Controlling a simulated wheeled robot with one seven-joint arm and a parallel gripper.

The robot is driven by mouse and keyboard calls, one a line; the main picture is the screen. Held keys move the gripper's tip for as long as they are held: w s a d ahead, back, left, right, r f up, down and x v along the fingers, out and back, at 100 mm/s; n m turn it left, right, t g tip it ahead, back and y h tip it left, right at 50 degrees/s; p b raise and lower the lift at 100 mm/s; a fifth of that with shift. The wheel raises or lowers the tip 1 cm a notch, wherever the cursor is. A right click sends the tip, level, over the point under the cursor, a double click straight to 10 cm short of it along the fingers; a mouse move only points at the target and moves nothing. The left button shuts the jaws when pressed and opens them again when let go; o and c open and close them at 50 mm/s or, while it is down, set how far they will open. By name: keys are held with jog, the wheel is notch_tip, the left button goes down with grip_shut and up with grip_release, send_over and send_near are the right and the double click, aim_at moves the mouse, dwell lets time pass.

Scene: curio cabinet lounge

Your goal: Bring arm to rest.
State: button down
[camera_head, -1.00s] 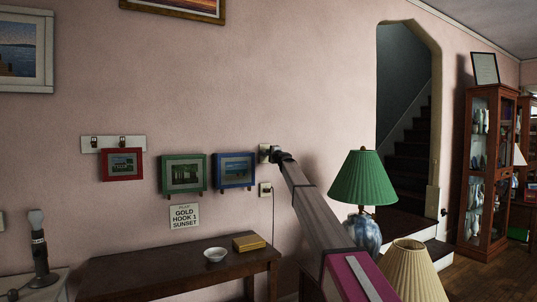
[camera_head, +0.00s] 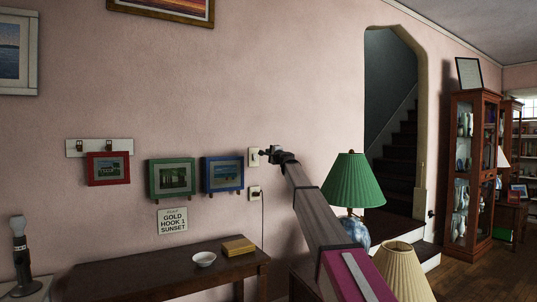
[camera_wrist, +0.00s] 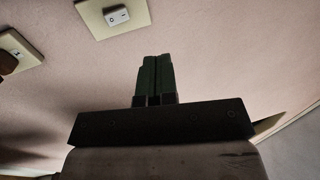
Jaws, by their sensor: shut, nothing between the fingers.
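My arm (camera_head: 318,205) reaches out from the lower right toward the pink wall. My gripper (camera_head: 265,152) is at its far end, close to a light switch (camera_head: 254,158) in the head view. In the wrist view my gripper (camera_wrist: 156,58) has its dark green fingers together with nothing between them. The switch plate (camera_wrist: 114,16) is beyond the fingertips, up and to the left, and looks apart from them. An outlet plate (camera_wrist: 20,52) with a plug in it is at the left edge of the wrist view.
A green-shaded lamp (camera_head: 352,180) and a cream lampshade (camera_head: 403,272) stand close to the right of my arm. A wooden table (camera_head: 160,272) holds a white bowl (camera_head: 204,260) and a yellow box (camera_head: 238,246). Red (camera_head: 108,169), green (camera_head: 171,178) and blue (camera_head: 222,174) frames hang left.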

jog(key=s+d+f+n+g+h, duration=0.1)
jog(key=s+d+f+n+g, duration=0.25)
jog(key=s+f, duration=0.85)
jog(key=s+d+f+n+g+h, duration=0.25)
jog(key=s+d+f, duration=0.2)
jog(key=f, duration=1.45)
jog(key=s+d+f+n+g+h, duration=0.1)
jog(key=s+d+f+n+g, duration=0.2)
jog(key=s+f, duration=0.95)
jog(key=s+d+f+g+h, duration=0.2)
jog(key=s+d+f, duration=0.3)
jog(key=s, duration=0.5)
jog(key=s+d+f+n+g+h, duration=0.1)
jog(key=s+d+f, duration=0.4)
jog(key=s+f, duration=0.5)
jog(key=s+d+f+n+g+h, duration=0.1)
jog(key=s+d+f+g+h, duration=0.3)
jog(key=s+f, duration=0.4)
jog(key=s+d+g, duration=0.1)
jog(key=s+d, duration=0.1)
jog(key=s, duration=0.2)
jog(key=shift+s+f, duration=0.2)
